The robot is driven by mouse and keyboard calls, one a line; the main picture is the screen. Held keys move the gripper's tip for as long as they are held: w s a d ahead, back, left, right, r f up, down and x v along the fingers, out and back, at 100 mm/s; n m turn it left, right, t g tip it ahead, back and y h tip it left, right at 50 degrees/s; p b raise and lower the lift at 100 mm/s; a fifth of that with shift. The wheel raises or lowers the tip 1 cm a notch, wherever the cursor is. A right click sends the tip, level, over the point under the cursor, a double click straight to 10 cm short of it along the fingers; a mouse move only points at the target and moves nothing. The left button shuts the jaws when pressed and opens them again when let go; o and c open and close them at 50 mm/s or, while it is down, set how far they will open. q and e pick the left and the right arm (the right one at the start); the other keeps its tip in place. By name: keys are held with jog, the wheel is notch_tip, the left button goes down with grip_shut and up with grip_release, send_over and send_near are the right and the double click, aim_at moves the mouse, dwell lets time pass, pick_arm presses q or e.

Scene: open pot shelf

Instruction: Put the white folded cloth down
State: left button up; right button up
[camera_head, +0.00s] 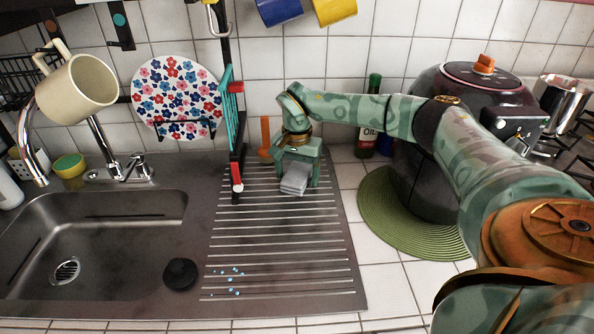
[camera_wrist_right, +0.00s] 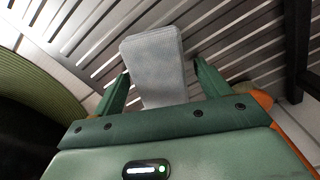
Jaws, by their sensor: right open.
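The white folded cloth (camera_head: 294,178) looks light grey and lies on the ribbed metal drainboard (camera_head: 284,245), near its back edge. It also shows in the right wrist view (camera_wrist_right: 155,62), between the fingers. My right gripper (camera_head: 298,182) is open around the cloth, with one finger on each side and a visible gap to each. In the right wrist view the gripper (camera_wrist_right: 157,88) shows both green fingers spread apart. The end of the cloth nearest the palm is partly hidden by the gripper body. My left gripper is not in view.
The dark pot (camera_head: 425,165) on a green round mat (camera_head: 400,232) and an oil bottle (camera_head: 368,140) are to the right. The steel sink (camera_head: 100,235) is at left. The front drainboard is mostly clear.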

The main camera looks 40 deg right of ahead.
aim_at(297, 173)
notch_tip(297, 173, up, 12)
jog(key=p, duration=0.4)
dwell(0.3)
